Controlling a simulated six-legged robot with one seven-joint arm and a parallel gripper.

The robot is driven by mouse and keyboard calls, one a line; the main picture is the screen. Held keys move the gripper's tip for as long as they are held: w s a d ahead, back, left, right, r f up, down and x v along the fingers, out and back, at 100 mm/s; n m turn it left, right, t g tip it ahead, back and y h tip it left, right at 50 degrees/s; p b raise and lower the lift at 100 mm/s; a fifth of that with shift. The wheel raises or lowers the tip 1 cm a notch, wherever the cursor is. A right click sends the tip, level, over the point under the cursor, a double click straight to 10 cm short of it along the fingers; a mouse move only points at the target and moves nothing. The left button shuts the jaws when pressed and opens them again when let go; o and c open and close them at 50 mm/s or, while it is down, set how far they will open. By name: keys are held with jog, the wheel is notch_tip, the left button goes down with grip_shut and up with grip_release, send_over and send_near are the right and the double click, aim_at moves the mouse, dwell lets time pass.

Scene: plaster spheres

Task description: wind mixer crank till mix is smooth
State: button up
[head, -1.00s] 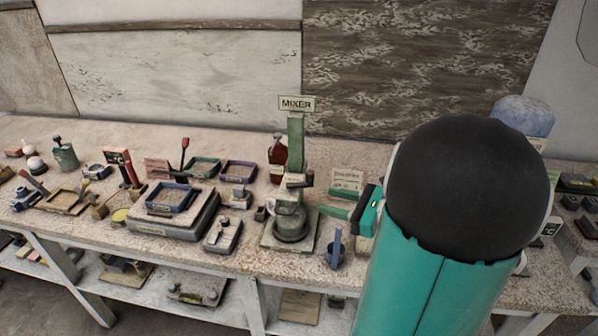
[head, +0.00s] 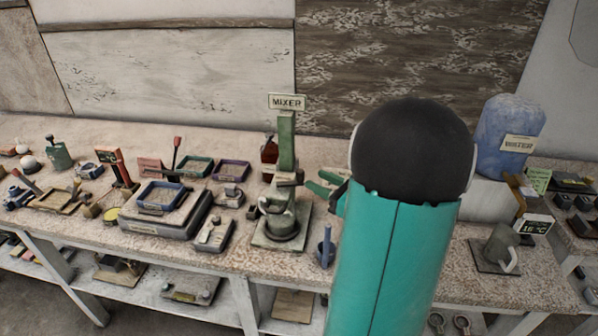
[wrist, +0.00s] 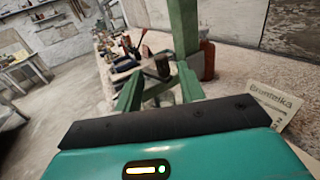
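The green mixer (head: 286,155) stands on the bench under a MIXER sign (head: 287,102). Its grey pot (head: 281,224) sits on the base plate; the mix inside cannot be made out. A short crank with a dark grip (head: 296,180) sticks out at the right of the column, above the pot. In the wrist view the dark grip (wrist: 163,66) shows just past the fingertips, roughly between them. My gripper (head: 318,186) is just right of the crank, its green fingers spread. The fingers also show apart and empty in the wrist view (wrist: 159,88).
A blue pestle-like tool (head: 326,246) stands on the bench below my gripper. A red-brown bottle (head: 269,158) is behind the mixer. A scale with a blue tray (head: 160,197) is at left. A blue water container (head: 508,138) and a grey mug (head: 501,247) are at right.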

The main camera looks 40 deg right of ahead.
aim_at(300, 170)
jog(key=w, duration=0.4)
jog(key=w+a, duration=0.1)
jog(key=w, duration=0.2)
jog(key=shift+c, duration=0.2)
grip_shut()
jog(key=shift+d, duration=0.1)
jog(key=shift+d+y, duration=0.1)
jog(key=shift+y, duration=0.3)
